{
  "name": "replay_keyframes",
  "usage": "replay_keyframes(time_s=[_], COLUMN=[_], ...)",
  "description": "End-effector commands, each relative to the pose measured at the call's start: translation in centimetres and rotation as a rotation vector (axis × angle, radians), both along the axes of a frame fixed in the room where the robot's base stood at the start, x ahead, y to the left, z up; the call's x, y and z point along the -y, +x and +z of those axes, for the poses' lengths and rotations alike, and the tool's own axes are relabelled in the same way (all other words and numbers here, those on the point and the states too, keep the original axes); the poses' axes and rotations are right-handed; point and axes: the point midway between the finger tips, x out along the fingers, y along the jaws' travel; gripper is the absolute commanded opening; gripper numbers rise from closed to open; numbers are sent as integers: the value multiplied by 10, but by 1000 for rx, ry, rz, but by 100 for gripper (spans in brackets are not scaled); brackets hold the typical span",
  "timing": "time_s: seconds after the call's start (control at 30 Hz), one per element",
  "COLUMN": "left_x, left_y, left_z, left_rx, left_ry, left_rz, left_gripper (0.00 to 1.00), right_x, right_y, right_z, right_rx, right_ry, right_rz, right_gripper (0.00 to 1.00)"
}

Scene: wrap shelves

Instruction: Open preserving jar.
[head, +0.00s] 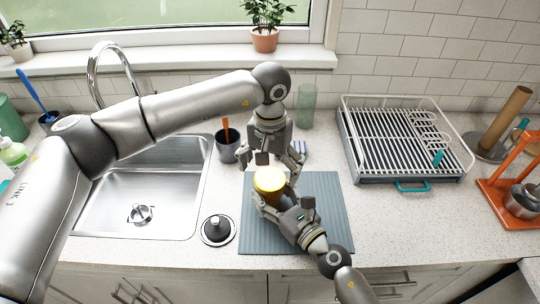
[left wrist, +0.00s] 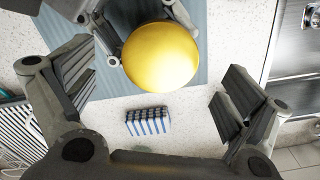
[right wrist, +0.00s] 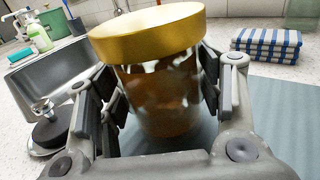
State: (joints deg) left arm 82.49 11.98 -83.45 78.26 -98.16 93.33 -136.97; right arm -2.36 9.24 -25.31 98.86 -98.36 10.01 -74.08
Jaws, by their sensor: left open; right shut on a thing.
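The preserving jar has a gold lid (head: 270,180) and a glass body (right wrist: 160,95) with brown contents. It stands over the ribbed grey-blue mat (head: 318,215). My right gripper (head: 279,199) is shut around the jar's body, with pads on both sides in the right wrist view. The lid is on the jar. My left gripper (head: 278,165) is above and behind the jar, open, pointing down. In the left wrist view the gold lid (left wrist: 160,56) lies between and beyond the spread fingers, and they are apart from it. The jar's base is hidden in the head view.
The sink (head: 145,195) is left, with a black plunger-like stopper (head: 216,229) beside it. A dark cup (head: 228,146) and a striped blue-white cloth (left wrist: 148,121) are behind the mat. A dish rack (head: 405,140) stands right. The mat's right part is clear.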

Motion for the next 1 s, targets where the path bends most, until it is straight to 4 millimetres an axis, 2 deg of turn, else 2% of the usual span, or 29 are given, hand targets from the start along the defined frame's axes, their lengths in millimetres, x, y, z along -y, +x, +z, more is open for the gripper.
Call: replay_keyframes(time_s=[0.03, 0.2, 0.53, 0.9, 1.0], left_x=[0, 0, 0, 0, 0], left_y=[0, 0, 0, 0, 0], left_z=[-8, -21, -24, -24, -24], left_rx=[-1, -1, 0, 0, 0], left_ry=[2, 0, 1, 1, 1], left_rz=[1, 1, 2, 2, 15], left_gripper=[98, 98, 96, 50, 50], right_x=[0, 0, 0, 0, 0], right_y=[0, 0, 0, 0, 0], right_z=[-1, -1, -1, -1, -1], right_rx=[-2, -2, -2, -2, -2], right_ry=[-1, -1, -2, -2, -2], right_rz=[0, 0, 0, 0, 0], right_gripper=[0, 0, 0, 0, 0])
